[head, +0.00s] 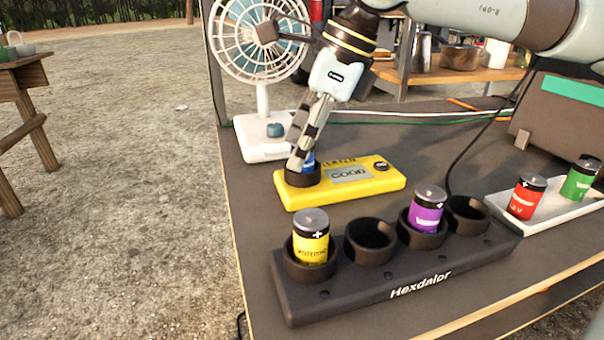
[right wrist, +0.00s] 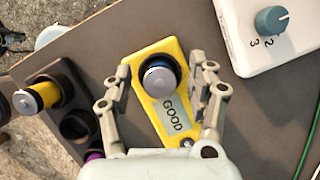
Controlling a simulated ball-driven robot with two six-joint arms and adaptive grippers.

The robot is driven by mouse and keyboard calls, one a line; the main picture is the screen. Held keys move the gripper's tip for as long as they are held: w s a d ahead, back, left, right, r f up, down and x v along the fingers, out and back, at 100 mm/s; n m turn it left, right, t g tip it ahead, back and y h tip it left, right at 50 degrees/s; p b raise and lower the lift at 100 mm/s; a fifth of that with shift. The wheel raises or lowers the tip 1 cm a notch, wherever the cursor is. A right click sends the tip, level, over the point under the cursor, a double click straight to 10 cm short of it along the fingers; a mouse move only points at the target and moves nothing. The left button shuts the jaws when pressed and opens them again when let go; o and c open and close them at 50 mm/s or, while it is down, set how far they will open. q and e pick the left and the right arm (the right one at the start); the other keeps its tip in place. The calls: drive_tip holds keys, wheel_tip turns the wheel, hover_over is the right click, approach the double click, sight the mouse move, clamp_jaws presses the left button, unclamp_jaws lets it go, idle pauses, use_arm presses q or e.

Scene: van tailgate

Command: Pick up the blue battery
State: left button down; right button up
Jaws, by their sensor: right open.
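The blue battery (right wrist: 159,78) stands in the round black socket of the yellow tester (right wrist: 148,108), whose display reads GOOD. In the head view only a sliver of blue (head: 308,158) shows in the socket of the yellow tester (head: 372,189), behind my fingers. My right gripper (head: 297,150) reaches down over the socket. In the right wrist view my right gripper (right wrist: 166,78) is open, with one finger on each side of the battery and gaps visible between. My left gripper is not in view.
A black holder (head: 400,275) in front carries a yellow battery (head: 310,238) and a purple battery (head: 428,210), with two empty cups. A white tray (head: 545,205) at right holds red (head: 526,196) and green (head: 580,178) batteries. A white fan (head: 262,130) stands behind the tester.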

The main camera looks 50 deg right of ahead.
drive_tip(key=shift+r, duration=0.1)
clamp_jaws()
idle(0.3)
